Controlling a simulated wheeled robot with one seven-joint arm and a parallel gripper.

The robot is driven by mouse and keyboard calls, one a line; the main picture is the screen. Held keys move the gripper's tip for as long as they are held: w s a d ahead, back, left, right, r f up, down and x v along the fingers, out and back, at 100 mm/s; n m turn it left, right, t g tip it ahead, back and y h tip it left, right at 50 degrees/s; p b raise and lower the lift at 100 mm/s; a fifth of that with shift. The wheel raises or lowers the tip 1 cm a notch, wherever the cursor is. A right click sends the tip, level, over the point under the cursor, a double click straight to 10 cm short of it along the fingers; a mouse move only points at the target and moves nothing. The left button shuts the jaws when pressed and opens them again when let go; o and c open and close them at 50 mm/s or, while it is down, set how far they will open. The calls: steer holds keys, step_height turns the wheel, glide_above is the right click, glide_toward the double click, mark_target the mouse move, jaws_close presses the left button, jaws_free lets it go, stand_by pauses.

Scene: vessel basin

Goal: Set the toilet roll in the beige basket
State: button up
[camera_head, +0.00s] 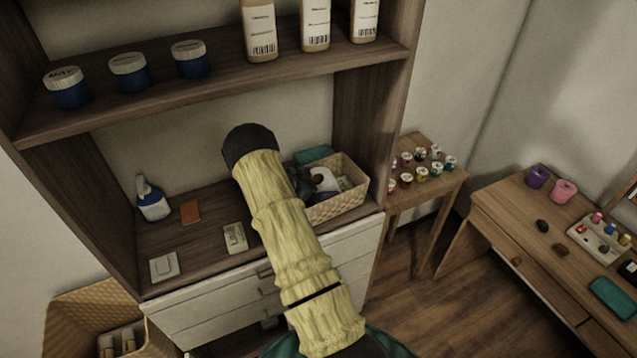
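A beige woven basket (340,206) stands on the right of the cabinet's counter. A whitish rounded thing (326,181) shows in it among dark shapes; I cannot tell whether it is the toilet roll. My arm, in a yellow sleeve, crosses the view and hides the basket's left part. The dark shapes beside the whitish thing may include my gripper, but its fingers cannot be made out.
Jars and bottles line the shelf above. Cabinet wall (365,125) stands close right of the basket.

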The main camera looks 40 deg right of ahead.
steer(key=shift+a+r, duration=0.2)
steer(key=shift+r, duration=0.05)
steer(key=b+v, duration=0.3)
steer(key=v, duration=0.8)
steer(key=shift+w+a+r, duration=0.15)
steer(key=shift+a, duration=0.2)
steer(key=w+a+r+n+t+y, duration=0.3)
steer(key=w+a+r+n+t, duration=0.25)
steer(key=r+t, duration=0.2)
steer(key=s+a+r+n+t+y, duration=0.25)
steer(key=a+n+y, duration=0.35)
steer(key=a, duration=0.3)
steer(key=s+a+n+g+y, duration=0.2)
steer(key=s+a+n, duration=0.2)
steer(key=s, duration=0.8)
steer(key=s+a+f+n+g+y, duration=0.1)
steer(key=s+a+n+g+y, duration=0.1)
steer(key=s, duration=1.1)
steer(key=a+n+g, duration=0.1)
steer(key=a+n, duration=0.1)
steer(key=a, duration=0.1)
steer(key=shift+g, duration=0.3)
